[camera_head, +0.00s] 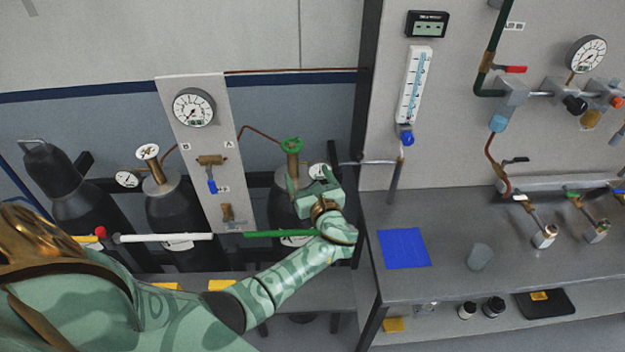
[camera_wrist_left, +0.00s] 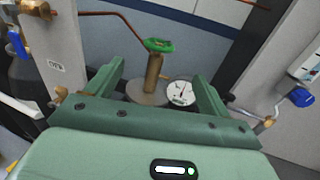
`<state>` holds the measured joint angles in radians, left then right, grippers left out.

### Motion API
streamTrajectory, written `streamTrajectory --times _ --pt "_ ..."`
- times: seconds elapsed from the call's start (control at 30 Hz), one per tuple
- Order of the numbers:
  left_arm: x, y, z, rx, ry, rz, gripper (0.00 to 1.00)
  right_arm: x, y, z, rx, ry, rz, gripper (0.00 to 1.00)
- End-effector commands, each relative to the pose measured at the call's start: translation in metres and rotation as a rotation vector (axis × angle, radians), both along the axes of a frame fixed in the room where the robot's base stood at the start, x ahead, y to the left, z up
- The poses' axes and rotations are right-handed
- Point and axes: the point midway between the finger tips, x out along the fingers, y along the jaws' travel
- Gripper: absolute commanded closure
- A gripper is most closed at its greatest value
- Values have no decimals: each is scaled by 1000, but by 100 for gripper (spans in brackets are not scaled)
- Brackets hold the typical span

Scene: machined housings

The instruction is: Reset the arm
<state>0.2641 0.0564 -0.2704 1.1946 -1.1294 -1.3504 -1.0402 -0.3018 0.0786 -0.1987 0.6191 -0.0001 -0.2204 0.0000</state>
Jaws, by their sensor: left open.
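My left arm reaches in from the left in the head view, patterned in green. My left gripper (camera_head: 308,175) is in front of a dark gas cylinder (camera_head: 283,207) with a green valve handwheel (camera_head: 292,146). In the left wrist view the left gripper (camera_wrist_left: 160,82) has its two green fingers spread apart with nothing held between them. Beyond the fingers show the green handwheel (camera_wrist_left: 159,45) on its brass stem and a small round gauge (camera_wrist_left: 180,93). The cylinder body is partly hidden by my gripper and arm. My right gripper is not in view.
Other dark cylinders (camera_head: 172,215) stand to the left, behind a white-and-green bar (camera_head: 165,238). A panel with a gauge (camera_head: 194,107) stands between cylinders. At right, a grey bench (camera_head: 450,265) carries a blue square (camera_head: 404,248), a cup (camera_head: 479,257) and valves. A flowmeter (camera_head: 414,85) hangs above.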

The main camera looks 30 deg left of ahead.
Motion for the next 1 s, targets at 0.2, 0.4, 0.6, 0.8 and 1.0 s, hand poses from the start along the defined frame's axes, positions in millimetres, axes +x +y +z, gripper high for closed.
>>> streamTrajectory --times 0.2,0.4,0.6,0.8,1.0 --pt "0 0 0 0 0 0 19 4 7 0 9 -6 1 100" --pt "0 0 0 0 0 0 19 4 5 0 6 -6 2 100" --pt "-19 3 -9 -120 -58 22 19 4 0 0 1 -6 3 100" --pt "-110 5 -36 -685 -346 168 19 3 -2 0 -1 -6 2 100" --pt "-176 -7 -34 -1112 -567 316 19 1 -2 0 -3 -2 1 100"
